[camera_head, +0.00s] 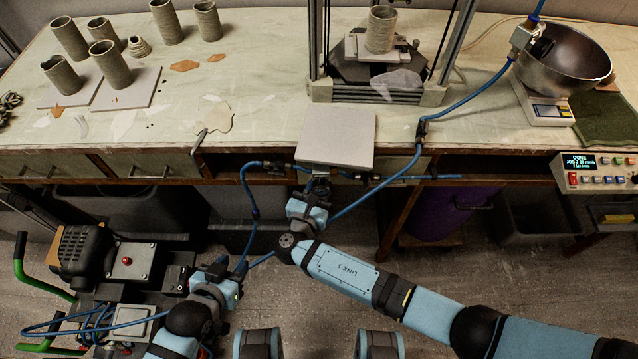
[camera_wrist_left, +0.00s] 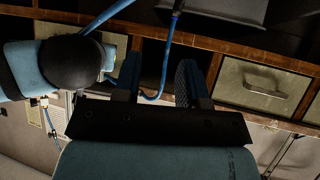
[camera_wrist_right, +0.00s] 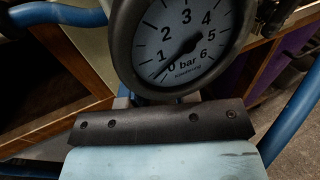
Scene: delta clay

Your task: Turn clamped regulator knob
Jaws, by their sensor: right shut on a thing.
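A round pressure gauge (camera_wrist_right: 180,45) with a dark rim and a scale in bar fills the top of the right wrist view. Its needle lies at the low end, near 0 to 1. My right gripper (camera_head: 318,186) is shut just under a grey square board (camera_head: 337,135). The gauge hides its fingertips and what they hold, apparently the regulator. I cannot make out the knob. My left gripper (camera_wrist_left: 157,75) is open, its two fingers apart with a blue hose (camera_wrist_left: 152,97) visible beyond them. In the head view it is low, left of the right gripper.
Blue hoses (camera_head: 408,168) run along the bench front and up to the right. Bench drawers (camera_head: 170,166) are behind the grippers. A control box (camera_head: 595,173) hangs at right. A clay cylinder (camera_head: 381,28) stands on the printer. A cart (camera_head: 125,265) stands at lower left.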

